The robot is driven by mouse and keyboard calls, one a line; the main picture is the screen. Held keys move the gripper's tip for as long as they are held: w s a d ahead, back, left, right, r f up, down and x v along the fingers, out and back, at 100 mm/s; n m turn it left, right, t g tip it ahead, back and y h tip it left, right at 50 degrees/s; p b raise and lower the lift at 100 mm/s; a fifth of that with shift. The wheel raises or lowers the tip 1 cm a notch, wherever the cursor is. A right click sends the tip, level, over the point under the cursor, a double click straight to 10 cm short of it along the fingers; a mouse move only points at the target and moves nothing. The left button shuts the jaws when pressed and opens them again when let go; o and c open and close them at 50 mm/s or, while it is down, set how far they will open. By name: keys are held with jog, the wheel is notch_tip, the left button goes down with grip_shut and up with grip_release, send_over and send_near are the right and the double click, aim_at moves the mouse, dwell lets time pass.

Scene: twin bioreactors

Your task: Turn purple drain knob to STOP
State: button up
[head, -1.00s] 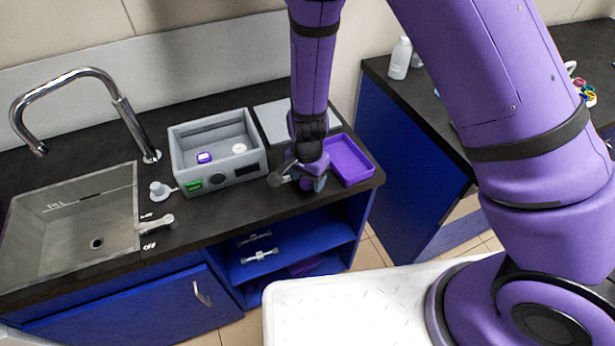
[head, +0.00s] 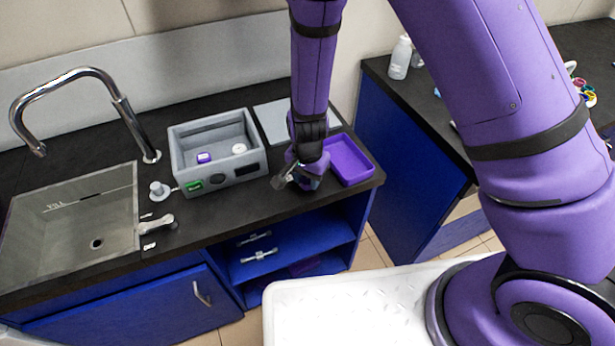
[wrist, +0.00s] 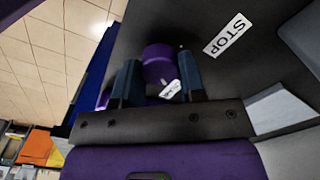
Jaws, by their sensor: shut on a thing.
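The purple drain knob (wrist: 157,54) sits on the dark countertop in the wrist view, between the two dark blue fingers of my gripper (wrist: 159,70). The fingers are shut on its sides. A white STOP label (wrist: 228,35) lies on the counter to the right of the knob.
A purple tray (head: 372,174) stands just right of my gripper. A grey box (head: 221,184) with small items inside is to its left. Farther left are a sink (head: 75,245) and a chrome tap (head: 130,120). Open blue shelves (head: 300,250) lie below the counter.

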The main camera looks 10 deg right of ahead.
aim_at(307, 179)
jog(key=n, duration=0.8)
jog(key=shift+a+n, duration=0.1)
jog(key=shift+n, duration=0.3)
jog(key=n, duration=0.4)
jog(key=shift+n, duration=2.1)
jog(key=o, duration=0.9)
jog(key=shift+r, duration=0.1)
notch_tip(307, 179, up, 11)
jog(key=shift+f, duration=0.2)
